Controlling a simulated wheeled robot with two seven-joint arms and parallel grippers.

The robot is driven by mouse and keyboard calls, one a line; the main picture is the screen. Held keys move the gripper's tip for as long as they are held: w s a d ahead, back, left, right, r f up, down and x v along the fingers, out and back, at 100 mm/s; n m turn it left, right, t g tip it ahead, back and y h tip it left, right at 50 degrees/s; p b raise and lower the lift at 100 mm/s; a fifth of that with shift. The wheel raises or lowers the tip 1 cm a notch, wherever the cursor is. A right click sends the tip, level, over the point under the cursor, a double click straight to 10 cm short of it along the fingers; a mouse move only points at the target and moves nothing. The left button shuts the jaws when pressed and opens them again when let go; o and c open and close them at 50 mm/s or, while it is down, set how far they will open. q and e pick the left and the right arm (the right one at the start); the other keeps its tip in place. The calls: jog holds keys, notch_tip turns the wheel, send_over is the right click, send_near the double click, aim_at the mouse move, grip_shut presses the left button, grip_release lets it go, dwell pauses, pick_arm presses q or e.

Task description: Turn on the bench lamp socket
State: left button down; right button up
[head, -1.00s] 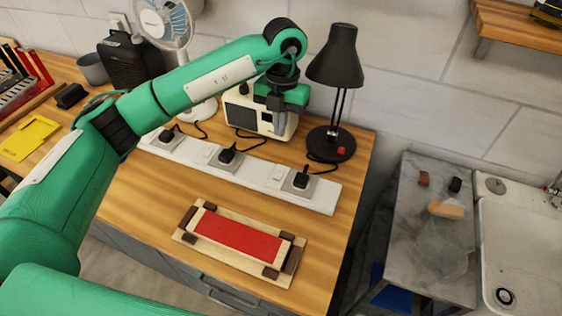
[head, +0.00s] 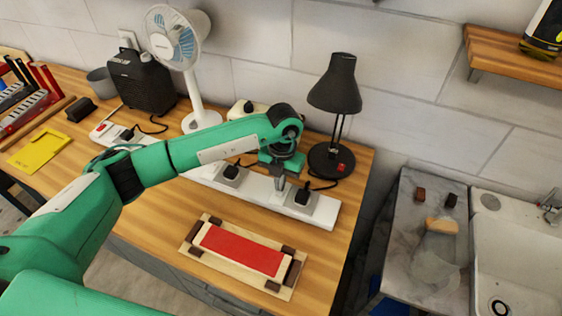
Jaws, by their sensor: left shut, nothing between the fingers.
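A long white power strip (head: 262,190) lies on the wooden bench, with several sockets holding black plugs. The rightmost black plug (head: 302,197) sits in its socket, and a cord runs from it towards the black desk lamp (head: 335,85). The lamp stands behind the strip's right end, with a red button on its base. My left gripper (head: 279,187) points down over the strip, just left of the lamp plug. Its fingers are shut and empty. It hides the strip surface beside that plug; I cannot tell whether it touches. My right gripper is out of view.
A board with a red pad (head: 240,249) lies in front of the strip. A white fan (head: 190,60), a black speaker-like box (head: 142,80) and a pale device (head: 245,108) stand behind. A grey counter and sink (head: 515,250) are at right.

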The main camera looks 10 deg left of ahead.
pick_arm(q)
jog(key=shift+s+f, duration=0.1)
jog(key=shift+f, duration=0.75)
jog(key=shift+s+a+f+t+b, duration=0.1)
jog(key=shift+f+t+b, duration=0.2)
jog(key=shift+f+b, duration=0.4)
jog(key=shift+s+r, duration=0.15)
jog(key=shift+r, duration=0.3)
